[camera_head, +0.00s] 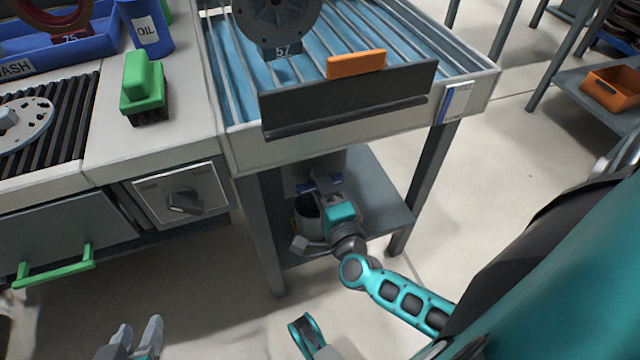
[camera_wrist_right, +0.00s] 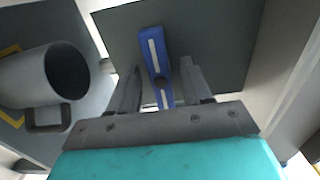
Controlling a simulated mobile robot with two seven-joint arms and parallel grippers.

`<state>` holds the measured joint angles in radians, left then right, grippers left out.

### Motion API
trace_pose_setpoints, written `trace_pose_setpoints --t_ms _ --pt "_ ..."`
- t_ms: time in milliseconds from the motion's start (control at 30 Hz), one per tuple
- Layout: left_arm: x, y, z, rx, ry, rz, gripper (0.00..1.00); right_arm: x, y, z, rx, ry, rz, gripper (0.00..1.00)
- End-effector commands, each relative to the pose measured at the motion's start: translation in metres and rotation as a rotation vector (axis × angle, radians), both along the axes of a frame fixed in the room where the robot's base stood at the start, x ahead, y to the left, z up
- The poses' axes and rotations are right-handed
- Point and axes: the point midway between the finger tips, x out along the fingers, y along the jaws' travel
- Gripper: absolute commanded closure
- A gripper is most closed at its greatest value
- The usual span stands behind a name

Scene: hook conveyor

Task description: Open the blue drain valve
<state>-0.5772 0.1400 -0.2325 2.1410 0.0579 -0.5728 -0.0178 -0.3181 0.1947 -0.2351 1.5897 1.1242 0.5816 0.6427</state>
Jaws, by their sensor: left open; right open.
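The blue drain valve handle (camera_wrist_right: 158,60), a blue lever with a white stripe, is on a dark grey panel in the right wrist view. My right gripper (camera_wrist_right: 160,70) is open, its fingers on either side of the handle's lower part. Whether they touch it cannot be told. In the head view my right gripper (camera_head: 322,182) reaches under the rack table and hides most of the valve; only a bit of blue (camera_head: 306,187) shows. My left gripper (camera_head: 140,329) is open and empty at the bottom left, above the floor, far from the valve.
A grey mug-like container (camera_wrist_right: 30,88) with a handle stands left of my right gripper, on the lower shelf (camera_head: 375,205). The table legs (camera_head: 262,240) flank this space. A drawer with a green handle (camera_head: 55,265) and a dial (camera_head: 184,203) are at the left.

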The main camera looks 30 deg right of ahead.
Motion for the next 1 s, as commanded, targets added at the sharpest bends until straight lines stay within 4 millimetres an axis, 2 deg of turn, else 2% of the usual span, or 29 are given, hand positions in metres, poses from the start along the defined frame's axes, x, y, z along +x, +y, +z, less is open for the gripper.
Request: trace_pose_setpoints --t_ms 133,433,933,1000 --pt "0.0007 -0.0017 -0.0002 -0.002 -0.003 -0.002 0.57 0.0097 -0.0025 -0.0005 0.0 0.001 0.0 0.51" --pt "0.0016 -0.0017 0.0016 -0.004 -0.006 -0.003 0.57 0.0114 -0.0028 0.0 0.0 0.001 0.0 0.51" --pt "0.0023 -0.0003 0.0018 -0.002 -0.009 0.0 0.57 0.011 -0.0025 -0.0001 0.0 0.001 0.0 0.99" --pt "0.0024 -0.0001 0.0018 -0.002 -0.009 0.001 0.57 0.011 -0.0025 -0.0001 0.0 0.001 0.0 1.0"
